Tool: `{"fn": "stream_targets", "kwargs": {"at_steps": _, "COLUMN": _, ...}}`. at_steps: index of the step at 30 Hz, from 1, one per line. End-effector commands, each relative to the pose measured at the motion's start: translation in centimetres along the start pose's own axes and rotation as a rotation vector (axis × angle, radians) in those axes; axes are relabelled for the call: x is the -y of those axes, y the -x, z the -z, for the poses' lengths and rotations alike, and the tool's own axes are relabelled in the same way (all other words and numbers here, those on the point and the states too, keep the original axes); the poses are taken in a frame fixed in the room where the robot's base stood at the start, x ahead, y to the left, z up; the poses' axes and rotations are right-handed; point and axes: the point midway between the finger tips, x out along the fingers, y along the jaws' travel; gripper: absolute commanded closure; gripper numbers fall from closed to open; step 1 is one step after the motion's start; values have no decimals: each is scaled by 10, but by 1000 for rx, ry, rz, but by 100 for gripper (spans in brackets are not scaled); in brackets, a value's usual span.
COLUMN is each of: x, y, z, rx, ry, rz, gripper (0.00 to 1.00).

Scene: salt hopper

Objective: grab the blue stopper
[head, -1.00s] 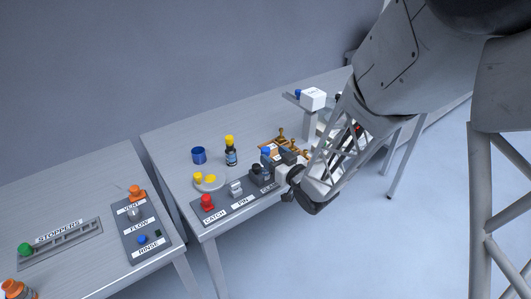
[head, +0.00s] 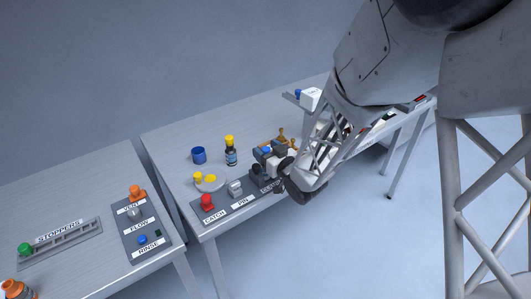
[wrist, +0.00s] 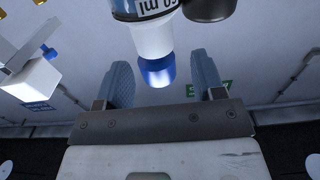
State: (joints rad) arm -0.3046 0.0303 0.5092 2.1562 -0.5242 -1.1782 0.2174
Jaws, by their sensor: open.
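The blue stopper (wrist: 157,72) sits on the white neck of a bottle marked "60 ml" (wrist: 152,38) in the wrist view. My gripper (wrist: 162,78) is open, with one finger on each side of the stopper and a visible gap to each.
A control panel (head: 222,211) with a red knob lies along the table's front edge, close to my gripper. A dark round thing (wrist: 210,9) is near the bottle.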

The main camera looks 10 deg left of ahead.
Motion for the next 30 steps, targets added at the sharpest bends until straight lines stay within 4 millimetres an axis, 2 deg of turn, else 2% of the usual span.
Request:
{"fn": "stream_targets", "kwargs": {"at_steps": 3, "x": 0, "y": -12, "z": 0, "rx": -1, "ry": 0, "rz": 0, "gripper": 37}}
{"fn": "stream_targets", "kwargs": {"at_steps": 9, "x": 0, "y": -24, "z": 0, "rx": 0, "ry": 0, "rz": 1, "gripper": 37}}
{"fn": "stream_targets", "kwargs": {"at_steps": 27, "x": 0, "y": -25, "z": 0, "rx": 0, "ry": 0, "rz": 0, "gripper": 37}}
{"fn": "stream_targets", "kwargs": {"at_steps": 30, "x": 0, "y": -25, "z": 0, "rx": 0, "ry": 0, "rz": 0, "gripper": 51}}
